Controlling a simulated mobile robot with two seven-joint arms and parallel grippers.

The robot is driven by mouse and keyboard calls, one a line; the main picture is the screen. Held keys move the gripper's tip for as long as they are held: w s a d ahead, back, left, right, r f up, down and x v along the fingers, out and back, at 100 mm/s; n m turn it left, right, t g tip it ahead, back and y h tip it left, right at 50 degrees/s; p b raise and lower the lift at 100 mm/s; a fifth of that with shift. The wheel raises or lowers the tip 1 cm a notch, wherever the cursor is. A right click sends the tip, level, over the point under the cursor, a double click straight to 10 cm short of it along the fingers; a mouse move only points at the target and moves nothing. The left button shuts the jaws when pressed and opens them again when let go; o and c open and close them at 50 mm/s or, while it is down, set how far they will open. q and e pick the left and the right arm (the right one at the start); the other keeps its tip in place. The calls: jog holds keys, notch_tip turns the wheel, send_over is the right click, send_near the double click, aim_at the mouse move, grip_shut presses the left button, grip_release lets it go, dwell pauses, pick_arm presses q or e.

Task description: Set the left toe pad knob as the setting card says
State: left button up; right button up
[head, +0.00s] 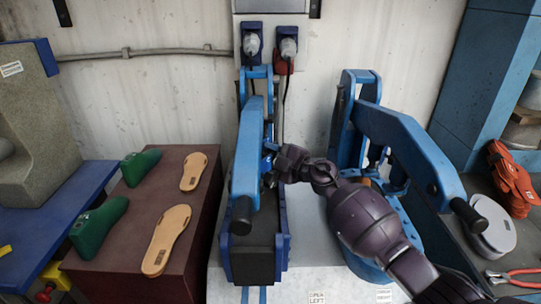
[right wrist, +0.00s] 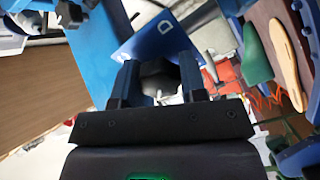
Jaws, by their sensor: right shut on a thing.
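The left press, a blue arm (head: 247,150) above a black pad (head: 252,245), stands in the middle of the head view. My right gripper (head: 270,168) reaches in from the right and is at the right side of this arm. In the right wrist view, its two fingers (right wrist: 160,80) are shut on a dark grey knob (right wrist: 157,70); a blue plate with a white letter D (right wrist: 165,28) lies just beyond. The knob's pointer and scale cannot be read. No readable setting card shows. My left gripper is not in view.
A second blue press (head: 400,150) stands at the right, behind my right arm. A brown box (head: 200,225) at the left carries green lasts (head: 98,222) and tan soles (head: 167,238). Red gloves (head: 512,180) and red pliers (head: 515,276) lie at the far right.

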jog(key=n, duration=0.8)
jog(key=shift+f+n, duration=0.1)
jog(key=shift+n, duration=0.2)
jog(key=n, duration=0.4)
jog(key=shift+n+b, duration=0.3)
jog(key=shift+b, duration=0.1)
jog(key=n, duration=0.4)
jog(key=shift+b, duration=0.4)
jog(key=shift+n, duration=0.3)
jog(key=o, duration=0.9)
jog(key=shift+o, duration=0.2)
jog(key=p+v, duration=0.1)
jog(key=v, duration=1)
